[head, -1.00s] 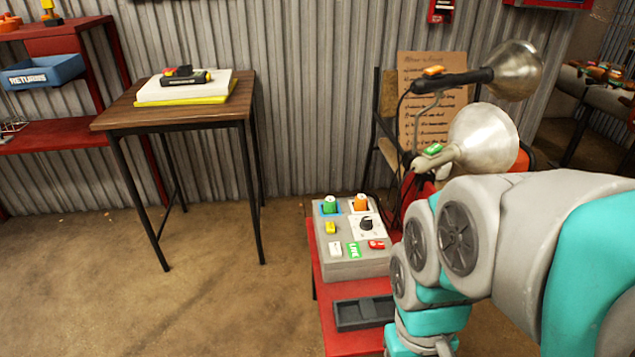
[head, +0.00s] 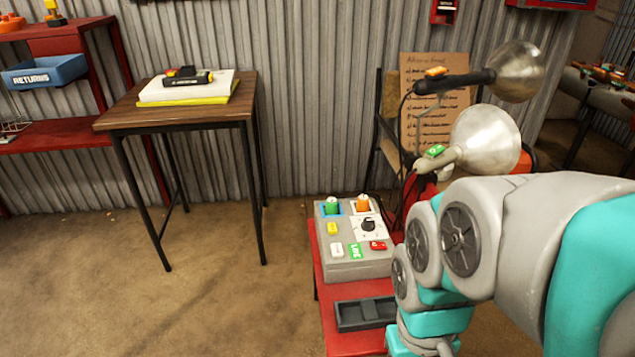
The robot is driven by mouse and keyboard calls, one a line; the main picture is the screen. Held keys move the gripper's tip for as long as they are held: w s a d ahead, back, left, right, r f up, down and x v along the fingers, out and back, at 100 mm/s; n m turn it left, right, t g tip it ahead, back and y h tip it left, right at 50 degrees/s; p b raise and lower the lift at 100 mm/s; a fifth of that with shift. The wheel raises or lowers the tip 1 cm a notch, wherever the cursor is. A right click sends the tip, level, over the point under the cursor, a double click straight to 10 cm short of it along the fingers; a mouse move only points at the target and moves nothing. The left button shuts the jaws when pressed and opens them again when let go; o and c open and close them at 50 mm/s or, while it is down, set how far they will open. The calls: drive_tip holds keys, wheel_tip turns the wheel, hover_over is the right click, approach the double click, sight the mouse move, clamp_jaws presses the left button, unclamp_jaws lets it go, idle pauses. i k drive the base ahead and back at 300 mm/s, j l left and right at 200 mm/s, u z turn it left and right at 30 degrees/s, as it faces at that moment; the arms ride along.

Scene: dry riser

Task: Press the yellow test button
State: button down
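The yellow test button (head: 332,229) is on the upper left of the sloped top face of a grey control box (head: 355,269). The box stands on a red stand (head: 352,342). On the same face are a green knob or plug (head: 330,205), an orange one (head: 362,203), a black dial (head: 369,226) on a white plate, a white button (head: 337,250), a green label (head: 355,251) and a red switch (head: 378,245). My arm comes in from the right and reaches down beside the box. My gripper is not in the picture, and nothing covers the yellow button.
Two metal lamps, one upper (head: 517,70) and one lower (head: 485,142), hang behind my arm near a chair with a written board (head: 434,100). A dark tray (head: 365,313) lies before the box. A wooden table (head: 180,116) stands left; floor between is clear.

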sight(331, 228)
drive_tip(key=k+j+z, duration=0.1)
drive_tip(key=j+z, duration=0.25)
drive_tip(key=k+j+z, duration=0.2)
drive_tip(key=j+z, duration=0.15)
drive_tip(key=k+j+z, duration=0.2)
drive_tip(key=j+z, duration=0.15)
drive_tip(key=j, duration=0.1)
